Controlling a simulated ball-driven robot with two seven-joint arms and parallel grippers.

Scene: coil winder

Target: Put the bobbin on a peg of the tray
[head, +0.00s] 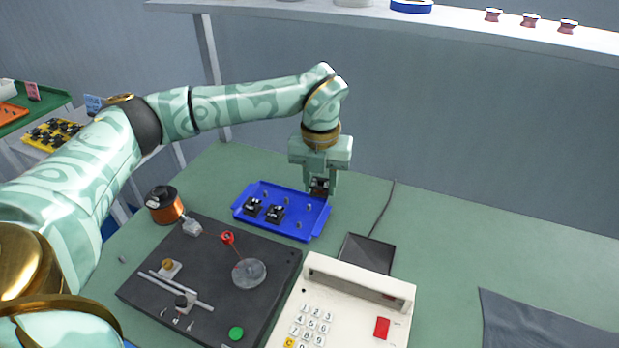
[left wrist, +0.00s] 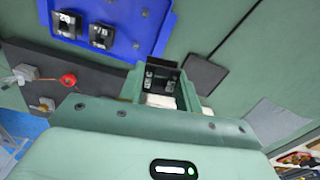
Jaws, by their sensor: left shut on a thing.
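My left gripper (head: 320,190) points down over the back right corner of the blue tray (head: 318,222). It is shut on a small black bobbin (head: 320,186), which hides partly between the fingers. In the left wrist view the bobbin (left wrist: 158,76) shows between the fingertips, with the tray (left wrist: 147,42) beyond it. Whether the bobbin touches a peg or the tray, I cannot tell. Two black bobbins, one on the left (head: 253,206) and one in the front middle (head: 275,213), sit in the tray. Several grey pegs, such as one near the right (head: 309,208), stand bare. My right gripper is not in view.
A dark winder board (head: 215,270) with a red guide and grey disc lies in front of the tray. A copper wire spool (head: 164,204) stands left. A cream keypad machine (head: 345,300) and a dark flat pad (head: 368,253) are right. The green bench is clear behind.

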